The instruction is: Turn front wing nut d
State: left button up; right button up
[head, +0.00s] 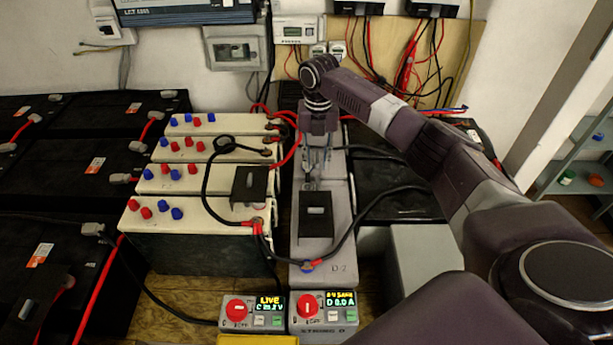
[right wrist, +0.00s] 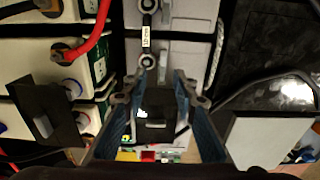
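My right gripper (head: 317,172) reaches in from the right and points down over the column of grey batteries marked D. In the right wrist view its two fingers (right wrist: 160,82) are apart with nothing held between them. The front grey battery (head: 341,235), labelled D-2, carries a black cover (head: 316,228) with a pale label. A link strap (right wrist: 147,40) with a ring at each end runs onto it; its near ring (right wrist: 147,62) lies just beyond the fingertips. I cannot make out the wing nut's shape there. My left gripper is not in view.
A blue-marked cable lug (head: 307,266) sits at the front of D-2. Cream batteries (head: 190,214) with red and blue caps stand left. Two control boxes with red knobs, C (head: 251,311) and D (head: 323,311), stand in front. Black cables loop closely around the grey column.

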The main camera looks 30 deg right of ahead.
aim_at(318, 182)
jog(key=shift+s+d, duration=0.1)
jog(key=shift+d, duration=0.05)
jog(key=f, duration=0.4)
jog(key=shift+s+f+p, duration=0.25)
jog(key=shift+s+p, duration=0.05)
jog(key=shift+s, duration=0.1)
jog(key=shift+w+f, duration=0.1)
jog(key=shift+f, duration=1.15)
jog(key=c, duration=0.7)
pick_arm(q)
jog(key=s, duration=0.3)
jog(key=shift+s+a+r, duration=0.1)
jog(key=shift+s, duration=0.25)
pick_arm(e)
grip_shut()
